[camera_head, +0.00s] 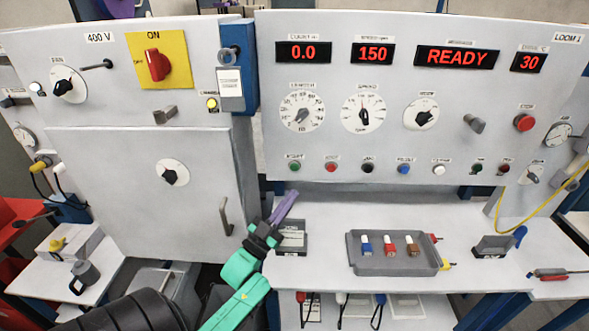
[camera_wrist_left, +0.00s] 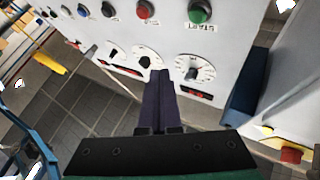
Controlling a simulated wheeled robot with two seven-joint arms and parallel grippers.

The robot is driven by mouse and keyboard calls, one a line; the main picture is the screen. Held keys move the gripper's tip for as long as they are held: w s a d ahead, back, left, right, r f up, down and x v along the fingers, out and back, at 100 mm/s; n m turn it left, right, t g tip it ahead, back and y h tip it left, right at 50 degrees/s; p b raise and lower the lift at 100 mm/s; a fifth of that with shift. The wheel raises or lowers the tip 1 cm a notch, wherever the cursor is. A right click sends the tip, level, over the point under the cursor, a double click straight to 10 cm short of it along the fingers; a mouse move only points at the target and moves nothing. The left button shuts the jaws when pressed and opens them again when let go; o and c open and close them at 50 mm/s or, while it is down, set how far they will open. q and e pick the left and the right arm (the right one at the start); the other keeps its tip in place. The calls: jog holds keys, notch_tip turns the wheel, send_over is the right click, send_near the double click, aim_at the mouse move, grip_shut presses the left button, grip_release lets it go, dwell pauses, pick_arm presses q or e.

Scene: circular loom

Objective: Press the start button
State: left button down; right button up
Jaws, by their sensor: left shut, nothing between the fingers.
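The start button is the green button (camera_head: 294,166) at the left end of the lower button row on the loom panel (camera_head: 290,140). In the left wrist view the green button (camera_wrist_left: 199,11), labelled START, shows near the top edge on the panel face, which appears upside down. My left gripper (camera_head: 293,193) is shut and empty, its purple fingers pointing up just below the green button in the head view. In the left wrist view the closed fingertips (camera_wrist_left: 160,73) are apart from the button. I cannot tell the exact gap. My right gripper is not in view.
A red button (camera_head: 330,167) sits beside the green one, with several more buttons to the right. A shelf below holds a grey tray (camera_head: 395,262) with coloured pieces and a dark box (camera_head: 292,238) near my left gripper. The display (camera_head: 457,57) reads READY.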

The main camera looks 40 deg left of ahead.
aim_at(295, 167)
pick_arm(q)
jog(key=w+a+b, duration=0.1)
jog(key=w, duration=0.1)
jog(key=w+a+b, duration=0.4)
jog(key=w, duration=0.1)
jog(key=shift+a, duration=0.15)
jog(key=shift+b, duration=0.35)
dwell(1.5)
jog(key=shift+w+a, duration=0.25)
jog(key=shift+w, duration=0.05)
